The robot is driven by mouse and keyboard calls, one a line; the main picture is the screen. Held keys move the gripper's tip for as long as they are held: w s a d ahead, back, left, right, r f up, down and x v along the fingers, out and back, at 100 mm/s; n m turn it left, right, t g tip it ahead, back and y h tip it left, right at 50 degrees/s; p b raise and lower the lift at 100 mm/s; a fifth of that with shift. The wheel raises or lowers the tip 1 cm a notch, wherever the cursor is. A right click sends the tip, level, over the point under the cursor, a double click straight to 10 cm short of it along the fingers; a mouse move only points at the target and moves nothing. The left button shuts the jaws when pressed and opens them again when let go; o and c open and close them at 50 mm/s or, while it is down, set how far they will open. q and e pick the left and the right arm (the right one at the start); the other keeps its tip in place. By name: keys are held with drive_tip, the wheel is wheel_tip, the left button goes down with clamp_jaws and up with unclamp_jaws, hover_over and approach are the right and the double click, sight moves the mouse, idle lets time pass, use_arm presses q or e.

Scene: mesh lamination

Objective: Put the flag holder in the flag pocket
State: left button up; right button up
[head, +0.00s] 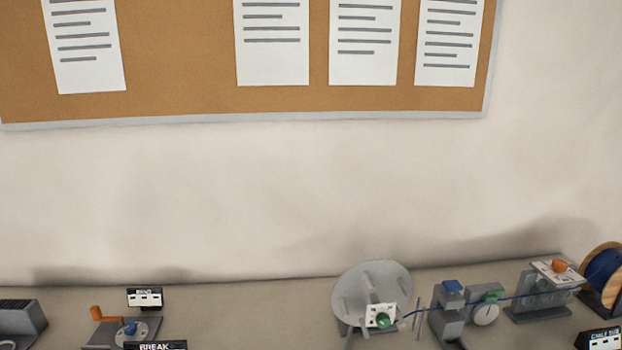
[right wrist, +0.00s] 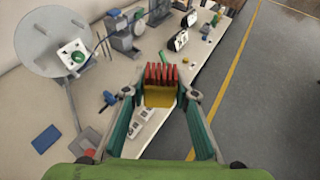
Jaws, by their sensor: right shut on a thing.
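The flag holder (right wrist: 160,97) is a yellow block with a row of red flags standing along its far side. It shows in the right wrist view, between the fingertips of my right gripper (right wrist: 159,93). My right gripper is shut on the holder and holds it over the bench edge area. The head view shows neither the holder nor my grippers. I cannot pick out the flag pocket in either view.
A round grey disc stand (head: 372,292) with a green knob stands on the bench, and shows in the right wrist view (right wrist: 50,40). A blue flat piece (right wrist: 47,138) lies near it. A blue spool (head: 604,270) stands far right. Grey floor lies right of the bench.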

wheel_tip(320, 180, down, 7)
drive_tip(key=b, duration=0.5)
drive_tip(key=shift+b, duration=0.35)
